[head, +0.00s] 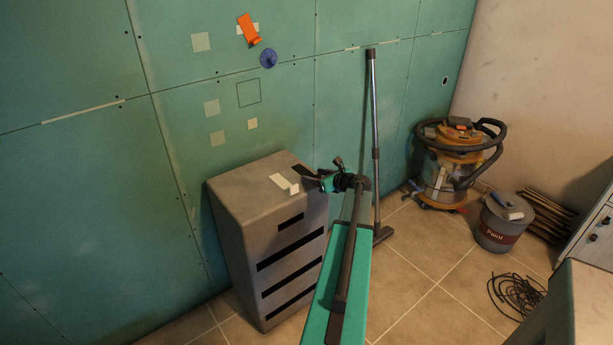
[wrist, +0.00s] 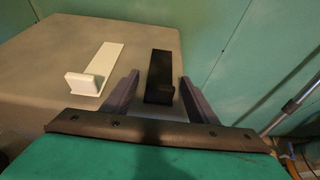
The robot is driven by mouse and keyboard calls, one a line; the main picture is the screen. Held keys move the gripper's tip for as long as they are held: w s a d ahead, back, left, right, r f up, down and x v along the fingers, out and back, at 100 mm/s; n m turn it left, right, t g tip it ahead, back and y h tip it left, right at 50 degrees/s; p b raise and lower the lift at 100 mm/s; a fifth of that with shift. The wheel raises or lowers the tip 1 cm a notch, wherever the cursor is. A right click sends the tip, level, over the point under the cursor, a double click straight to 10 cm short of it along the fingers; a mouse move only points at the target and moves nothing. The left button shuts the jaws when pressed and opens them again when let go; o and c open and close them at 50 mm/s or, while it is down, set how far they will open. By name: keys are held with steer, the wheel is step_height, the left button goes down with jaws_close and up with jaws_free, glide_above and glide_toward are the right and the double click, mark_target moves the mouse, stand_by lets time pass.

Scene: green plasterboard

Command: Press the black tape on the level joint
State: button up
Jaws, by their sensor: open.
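The black tape (wrist: 160,70), a dark strip with a raised block at its near end, lies on top of the grey cabinet (wrist: 40,60). In the head view the black tape (head: 301,170) is at the cabinet top's right edge, partly hidden by my gripper (head: 318,178). In the wrist view my gripper (wrist: 160,80) is open, its fingers on either side of the tape's block with gaps showing; it is not closed on it. The level joint (head: 195,82) is the thin horizontal seam across the green wall, behind and above the cabinet.
A white tape (wrist: 95,68) with a block lies left of the black one. An orange tool (head: 248,30) and a blue disc (head: 268,58) are on the wall. A pole (head: 374,110) leans right of my arm. A vacuum (head: 455,160) and paint bucket (head: 500,225) stand right.

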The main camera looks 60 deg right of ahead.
stand_by(0.4)
steer(key=c, duration=1.3)
steer(key=shift+r, duration=0.1)
steer(key=shift+r+b, duration=0.3)
steer(key=shift+r, duration=1.3)
steer(key=shift+s+a+r+b, duration=0.4)
steer(key=shift+s+a, duration=0.6)
steer(key=shift+s, duration=1.5)
steer(key=shift+s+a+r+b, duration=0.15)
steer(key=shift+s+a+b, duration=0.65)
steer(key=shift+s, duration=1.65)
steer(key=shift+s+a+r+b, duration=0.3)
steer(key=shift+s+a, duration=0.9)
steer(key=shift+s, duration=1.3)
